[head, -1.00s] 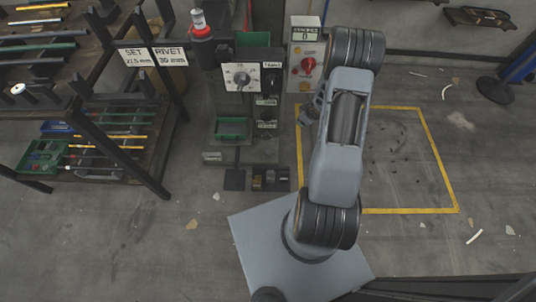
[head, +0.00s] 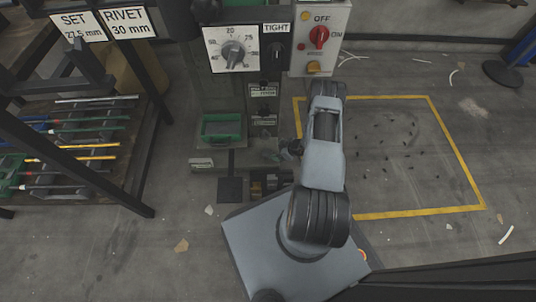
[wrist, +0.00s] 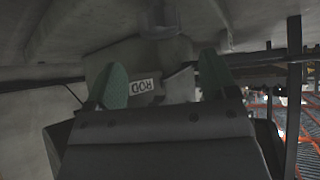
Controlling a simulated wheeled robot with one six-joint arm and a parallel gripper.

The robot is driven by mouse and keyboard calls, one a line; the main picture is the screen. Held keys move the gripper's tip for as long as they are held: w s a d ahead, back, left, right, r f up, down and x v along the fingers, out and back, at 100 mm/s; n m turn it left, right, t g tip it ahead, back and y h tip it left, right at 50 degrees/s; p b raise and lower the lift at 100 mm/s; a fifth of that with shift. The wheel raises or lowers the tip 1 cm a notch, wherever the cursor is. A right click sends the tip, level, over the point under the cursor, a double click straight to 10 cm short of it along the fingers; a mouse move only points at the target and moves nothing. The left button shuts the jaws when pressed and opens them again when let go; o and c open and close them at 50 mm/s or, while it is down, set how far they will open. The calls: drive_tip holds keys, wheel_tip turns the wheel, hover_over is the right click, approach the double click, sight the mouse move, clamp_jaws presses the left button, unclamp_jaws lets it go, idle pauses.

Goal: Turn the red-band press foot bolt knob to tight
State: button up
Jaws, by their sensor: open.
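The press stands at top centre in the head view, with a white dial plate (head: 232,49) and a TIGHT label (head: 276,28) on a dark panel beside it. Its red band is out of the frame. My gripper (head: 292,149) is low, at the right side of the press foot. In the wrist view my gripper (wrist: 163,78) is open, its two green-padded fingers apart. A grey part with a ROD label (wrist: 143,87), upside down, lies beyond and between the fingers. I cannot single out the foot bolt knob, and contact cannot be told.
A grey control box (head: 320,40) with a red switch (head: 319,37) marked OFF is right of the press. A green tray (head: 222,127) sits on the press base. A rod rack (head: 90,180) stands left.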

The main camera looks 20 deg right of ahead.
sight(268, 152)
drive_tip(key=b+x, duration=0.2)
drive_tip(key=x, duration=0.5)
drive_tip(key=shift+w+f+b, duration=0.1)
drive_tip(key=shift+w+b, duration=0.05)
drive_tip(key=shift+b, duration=0.2)
drive_tip(key=c, duration=0.9)
